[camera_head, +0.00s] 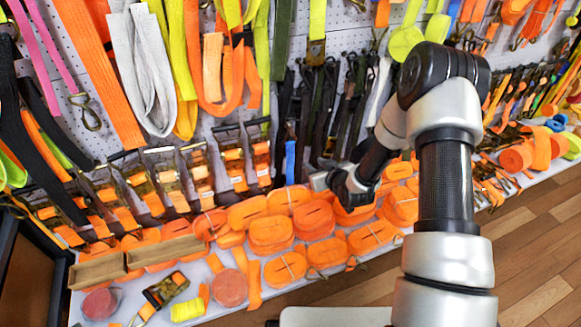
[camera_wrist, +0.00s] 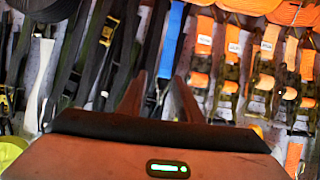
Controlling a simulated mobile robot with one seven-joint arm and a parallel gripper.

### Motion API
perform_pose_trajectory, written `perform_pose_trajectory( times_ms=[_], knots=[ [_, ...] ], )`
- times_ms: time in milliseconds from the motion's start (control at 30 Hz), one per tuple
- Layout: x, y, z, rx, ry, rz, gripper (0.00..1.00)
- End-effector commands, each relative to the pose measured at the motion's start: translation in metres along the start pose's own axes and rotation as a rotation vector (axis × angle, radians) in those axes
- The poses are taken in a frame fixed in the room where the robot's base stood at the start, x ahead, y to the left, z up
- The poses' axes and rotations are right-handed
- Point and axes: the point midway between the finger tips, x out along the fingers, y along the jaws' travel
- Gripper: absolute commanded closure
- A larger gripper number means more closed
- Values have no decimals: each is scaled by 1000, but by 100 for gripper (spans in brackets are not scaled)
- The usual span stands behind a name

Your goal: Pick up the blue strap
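The blue strap (camera_head: 290,161) hangs on the pegboard wall, low in the middle of the head view, beside several black straps. In the wrist view the blue strap (camera_wrist: 171,42) runs down from the top toward a dark lower part near my fingertips. My gripper (camera_wrist: 156,85) is open, with two dark fingers apart and the strap's line ending between or just beyond them. I cannot tell if they touch it. In the head view my gripper (camera_head: 322,181) is just right of the strap, above the orange rolls; its fingers are hard to make out.
Black straps (camera_head: 330,105) hang close to the right of the blue one. Orange ratchet straps (camera_head: 234,165) hang to its left. Orange webbing rolls (camera_head: 271,232) crowd the white shelf below. Wooden floor is clear at lower right.

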Motion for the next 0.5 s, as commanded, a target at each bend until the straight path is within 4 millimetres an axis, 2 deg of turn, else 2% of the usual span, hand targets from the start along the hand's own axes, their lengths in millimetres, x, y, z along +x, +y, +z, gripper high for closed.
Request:
perform_pose_trajectory(
  times_ms=[33,133,333,500],
  knots=[
    [12,-7,27,18,20,-10,68],
    [21,-16,47,36,62,-18,68],
    [38,-22,58,48,94,-22,68],
    [74,-23,54,48,95,-23,68]
  ],
)
